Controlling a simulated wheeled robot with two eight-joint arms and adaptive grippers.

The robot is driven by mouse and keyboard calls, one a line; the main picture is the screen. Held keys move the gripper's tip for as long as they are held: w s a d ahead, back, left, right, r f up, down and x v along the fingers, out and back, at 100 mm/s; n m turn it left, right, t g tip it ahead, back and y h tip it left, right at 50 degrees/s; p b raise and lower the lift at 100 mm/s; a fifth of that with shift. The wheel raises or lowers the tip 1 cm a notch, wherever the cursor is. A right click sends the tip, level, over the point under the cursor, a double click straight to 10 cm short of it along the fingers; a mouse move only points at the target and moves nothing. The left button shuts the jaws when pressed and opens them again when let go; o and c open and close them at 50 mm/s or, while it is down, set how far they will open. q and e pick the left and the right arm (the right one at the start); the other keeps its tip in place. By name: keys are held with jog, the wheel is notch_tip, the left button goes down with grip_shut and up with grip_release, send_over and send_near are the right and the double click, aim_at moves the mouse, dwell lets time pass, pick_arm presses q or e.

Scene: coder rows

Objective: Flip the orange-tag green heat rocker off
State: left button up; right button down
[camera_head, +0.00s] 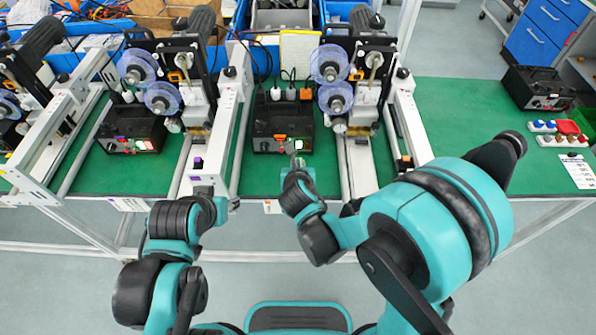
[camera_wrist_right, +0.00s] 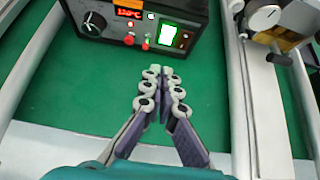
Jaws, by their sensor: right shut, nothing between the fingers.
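The black heater control box (camera_head: 283,128) with an orange tag (camera_head: 281,137) sits on the green mat at the middle station. In the right wrist view its front panel (camera_wrist_right: 140,22) shows a dial, a red-lit display, small red controls and a green-lit rocker (camera_wrist_right: 167,36) in a pale frame. My right gripper (camera_wrist_right: 160,78) is shut and empty, in front of the panel and apart from it, its tips below the rocker in the picture. It also shows small in the head view (camera_head: 296,162). My left gripper (camera_head: 232,203) is at the bench's front edge; its fingers are too unclear to read.
A similar box with a purple tag (camera_head: 132,138) stands at the station to the left. Metal rails (camera_head: 358,165) and reel mechanisms (camera_head: 335,85) flank the middle box. Another black box (camera_head: 538,88) and a row of coloured buttons (camera_head: 560,133) lie right.

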aim_at(298, 141)
jog(key=w, duration=0.2)
jog(key=w+f, duration=0.1)
jog(key=w, duration=0.1)
jog(key=shift+w+b, duration=0.1)
jog(key=shift+b, duration=0.3)
jog(key=shift+w+r, duration=0.25)
jog(key=shift+w, duration=0.45)
jog(key=shift+w+r, duration=0.2)
jog(key=shift+w, duration=0.2)
jog(key=shift+r, duration=0.1)
jog(key=shift+r+p, duration=0.55)
jog(key=shift+r, duration=0.15)
